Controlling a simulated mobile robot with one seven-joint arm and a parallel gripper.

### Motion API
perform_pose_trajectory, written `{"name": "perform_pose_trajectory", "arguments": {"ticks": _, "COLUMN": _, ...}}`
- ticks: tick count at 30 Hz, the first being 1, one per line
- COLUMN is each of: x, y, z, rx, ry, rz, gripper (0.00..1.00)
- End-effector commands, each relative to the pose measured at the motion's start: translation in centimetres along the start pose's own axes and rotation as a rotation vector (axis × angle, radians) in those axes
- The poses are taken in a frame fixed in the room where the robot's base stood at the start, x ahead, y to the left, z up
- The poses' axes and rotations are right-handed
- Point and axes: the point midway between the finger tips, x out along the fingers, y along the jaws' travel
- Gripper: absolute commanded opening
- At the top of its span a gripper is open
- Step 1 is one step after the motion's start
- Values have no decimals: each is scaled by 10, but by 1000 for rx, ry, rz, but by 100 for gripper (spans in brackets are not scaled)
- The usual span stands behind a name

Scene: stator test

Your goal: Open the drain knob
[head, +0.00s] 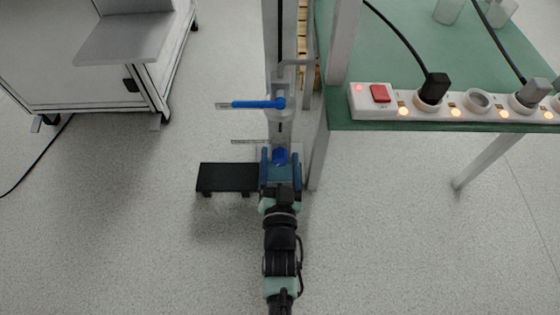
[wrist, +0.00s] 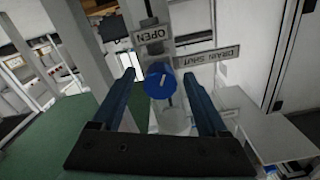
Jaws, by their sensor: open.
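The drain knob is a round blue knob (wrist: 158,82) with a pale line on its face, in the middle of the wrist view. Beside it are a plate reading OPEN (wrist: 152,36) and a plate reading DRAIN SHUT (wrist: 207,56). My gripper (wrist: 160,74) is open, with one blue finger on each side of the knob and gaps on both sides. In the head view my gripper (head: 280,153) is at the lower part of the grey post, with blue of the knob (head: 280,158) showing between the fingers. Whether the fingertips reach past the knob is unclear.
A blue lever handle (head: 258,104) sticks out left from the post above the gripper. A black platform (head: 228,177) is low at left. A green table (head: 440,60) with a power strip (head: 455,104) stands at right. Floor at the lower left is clear.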

Motion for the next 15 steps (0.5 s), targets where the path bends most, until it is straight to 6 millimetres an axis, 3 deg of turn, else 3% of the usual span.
{"name": "perform_pose_trajectory", "arguments": {"ticks": 4, "x": 0, "y": 0, "z": 0, "rx": 0, "ry": 0, "rz": 0, "gripper": 76}}
{"name": "perform_pose_trajectory", "arguments": {"ticks": 15, "x": 0, "y": 0, "z": 0, "rx": 0, "ry": 0, "rz": 0, "gripper": 10}}
